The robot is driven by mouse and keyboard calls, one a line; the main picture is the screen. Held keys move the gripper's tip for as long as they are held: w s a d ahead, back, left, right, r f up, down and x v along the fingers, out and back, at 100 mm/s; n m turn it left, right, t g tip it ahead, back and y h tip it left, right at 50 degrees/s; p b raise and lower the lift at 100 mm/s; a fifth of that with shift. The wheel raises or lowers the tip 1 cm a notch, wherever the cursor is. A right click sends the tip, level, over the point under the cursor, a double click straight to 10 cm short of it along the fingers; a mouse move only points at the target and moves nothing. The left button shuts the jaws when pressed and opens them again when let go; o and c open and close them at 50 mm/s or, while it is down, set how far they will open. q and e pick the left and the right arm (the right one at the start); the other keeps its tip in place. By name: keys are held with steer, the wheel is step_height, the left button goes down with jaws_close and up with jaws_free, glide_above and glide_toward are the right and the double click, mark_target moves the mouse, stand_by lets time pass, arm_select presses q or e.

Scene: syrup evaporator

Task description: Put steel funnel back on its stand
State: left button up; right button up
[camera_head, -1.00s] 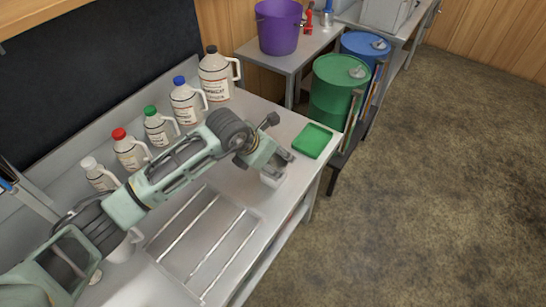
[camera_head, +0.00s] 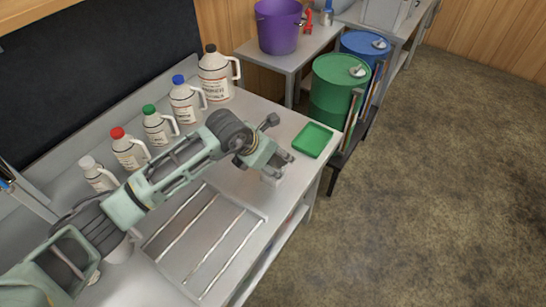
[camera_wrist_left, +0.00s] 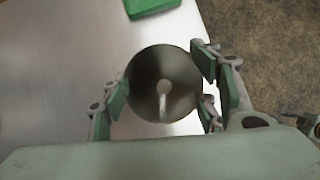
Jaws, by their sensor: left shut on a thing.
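The steel funnel (camera_wrist_left: 140,75) shows in the left wrist view as a round, dark, shiny bowl seen from above, with a small pale spot near its middle. My left gripper (camera_wrist_left: 168,95) has its finger pads on either side of it and is shut on it. In the head view my left gripper (camera_head: 280,163) is over the right end of the steel bench, left of the green tray. A pale piece shows just under its fingers, partly hidden; I cannot tell whether it is the funnel or its stand. I cannot make out the stand elsewhere.
The green tray (camera_head: 313,140) lies near the bench's right edge. Several jugs (camera_head: 160,128) line the back of the bench (camera_head: 235,180). A recessed panel with bars (camera_head: 185,250) is in front. A green drum (camera_head: 335,90) and a purple bucket (camera_head: 277,27) stand beyond.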

arm_select(q)
steer(key=o, duration=1.2)
steer(key=shift+o, duration=0.7)
steer(key=o, duration=0.4)
steer(key=shift+r, duration=0.1)
step_height(320, 180, up, 7)
steer(key=p, duration=0.4)
